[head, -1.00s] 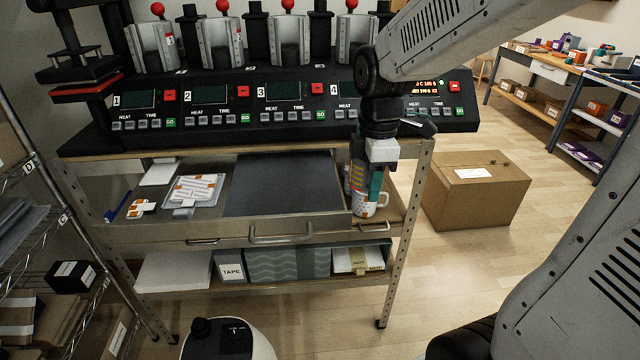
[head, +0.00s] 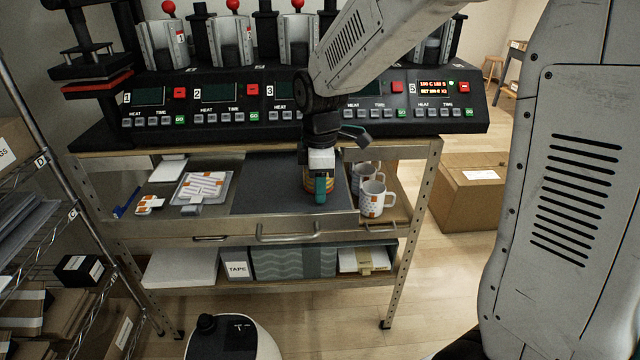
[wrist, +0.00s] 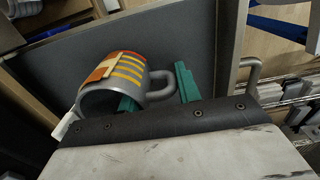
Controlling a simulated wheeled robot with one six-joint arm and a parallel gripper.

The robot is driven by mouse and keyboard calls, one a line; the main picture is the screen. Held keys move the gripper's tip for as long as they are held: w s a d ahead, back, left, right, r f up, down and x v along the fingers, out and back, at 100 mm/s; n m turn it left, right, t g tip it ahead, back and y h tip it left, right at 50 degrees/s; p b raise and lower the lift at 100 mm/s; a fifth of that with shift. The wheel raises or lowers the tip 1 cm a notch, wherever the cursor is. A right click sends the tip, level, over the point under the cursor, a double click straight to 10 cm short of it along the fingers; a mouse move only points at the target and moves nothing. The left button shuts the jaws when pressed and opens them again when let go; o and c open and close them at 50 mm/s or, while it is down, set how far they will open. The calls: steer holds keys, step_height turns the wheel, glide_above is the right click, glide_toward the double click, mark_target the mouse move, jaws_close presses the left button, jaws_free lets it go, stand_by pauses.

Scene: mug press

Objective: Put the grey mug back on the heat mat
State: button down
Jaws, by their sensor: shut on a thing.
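The grey mug (head: 307,183) with orange and yellow stripes is mostly hidden behind my gripper (head: 320,190) in the head view. In the wrist view the mug (wrist: 118,78) lies across the picture with its handle to the right. My gripper's teal fingers (wrist: 158,93) are shut on the mug, one finger by its mouth and the other beyond the handle. The dark heat mat (head: 262,190) is under and around the mug, and shows behind it in the wrist view (wrist: 192,45). I cannot tell whether the mug touches the mat.
White patterned mugs (head: 373,199) stand on a wooden tray at the right of the shelf. A sheet with orange labels (head: 202,187) lies left of the mat. The press control panel (head: 235,105) stands above at the back. A cardboard box (head: 470,205) is on the floor.

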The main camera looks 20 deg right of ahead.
steer(key=c, duration=1)
jaws_free()
step_height(320, 180, up, 12)
steer(key=shift+r, duration=0.1)
steer(key=s+d+f+m, duration=0.1)
steer(key=s+d+m, duration=0.1)
steer(key=s+m, duration=0.5)
steer(key=s+d+f+m+t, duration=0.1)
steer(key=s+m, duration=0.6)
steer(key=s, duration=1.1)
steer(key=shift+s+d, duration=0.4)
steer(key=shift+d, duration=0.4)
